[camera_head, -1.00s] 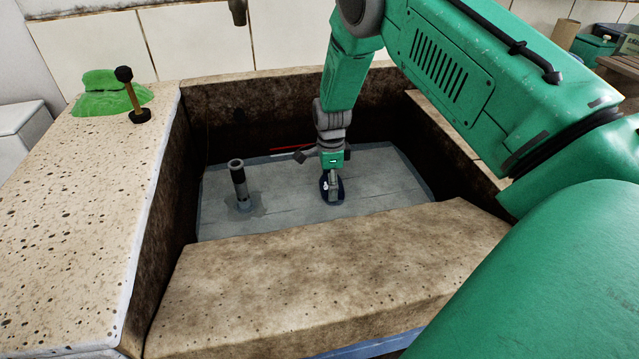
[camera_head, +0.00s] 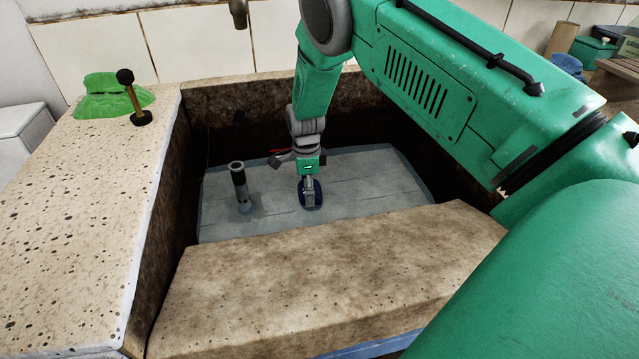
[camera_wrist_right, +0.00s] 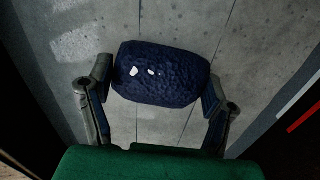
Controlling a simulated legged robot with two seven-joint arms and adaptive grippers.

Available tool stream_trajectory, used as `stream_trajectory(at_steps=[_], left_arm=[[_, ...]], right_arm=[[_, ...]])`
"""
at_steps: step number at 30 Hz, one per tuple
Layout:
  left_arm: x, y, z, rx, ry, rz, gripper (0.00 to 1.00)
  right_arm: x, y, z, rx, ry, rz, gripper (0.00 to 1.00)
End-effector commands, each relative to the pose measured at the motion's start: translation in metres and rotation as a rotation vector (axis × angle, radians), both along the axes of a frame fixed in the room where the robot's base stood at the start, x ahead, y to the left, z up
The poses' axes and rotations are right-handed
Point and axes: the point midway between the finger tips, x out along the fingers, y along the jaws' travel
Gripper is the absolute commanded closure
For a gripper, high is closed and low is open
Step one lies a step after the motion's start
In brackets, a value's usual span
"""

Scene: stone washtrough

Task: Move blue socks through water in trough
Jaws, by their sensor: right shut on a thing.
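The blue socks are a dark blue rolled bundle (camera_wrist_right: 162,74) with small white marks, seen whole in the right wrist view. In the head view the bundle (camera_head: 317,192) shows around the fingers, low in the trough. My right gripper (camera_wrist_right: 155,82) is shut on the bundle, one finger at each end. In the head view my right gripper (camera_head: 309,190) reaches down into the stone trough (camera_head: 330,280). The grey bottom area of the trough (camera_head: 365,180) looks like water over slabs. I cannot tell how deep the bundle sits in it. My left gripper is not in view.
A dark upright pipe (camera_head: 239,185) stands in the trough left of my right gripper. A green cloth (camera_head: 100,97) and a black-knobbed brush-like tool (camera_head: 134,98) lie on the left ledge. A tap (camera_head: 238,12) hangs above the back wall. Stone walls surround the basin.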

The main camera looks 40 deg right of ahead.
Motion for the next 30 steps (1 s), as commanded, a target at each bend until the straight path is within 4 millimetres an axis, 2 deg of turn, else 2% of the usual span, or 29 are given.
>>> stream_trajectory(at_steps=[15, 25, 30], left_arm=[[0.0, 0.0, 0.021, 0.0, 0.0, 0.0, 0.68], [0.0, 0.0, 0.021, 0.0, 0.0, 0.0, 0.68], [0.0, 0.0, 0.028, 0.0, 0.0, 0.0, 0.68]], right_arm=[[-0.028, -0.05, 0.001, 0.0, 0.0, -0.001, 0.6], [-0.029, -0.052, 0.001, -0.001, 0.0, 0.0, 0.6], [-0.029, -0.052, 0.01, -0.001, 0.0, 0.0, 0.6]])
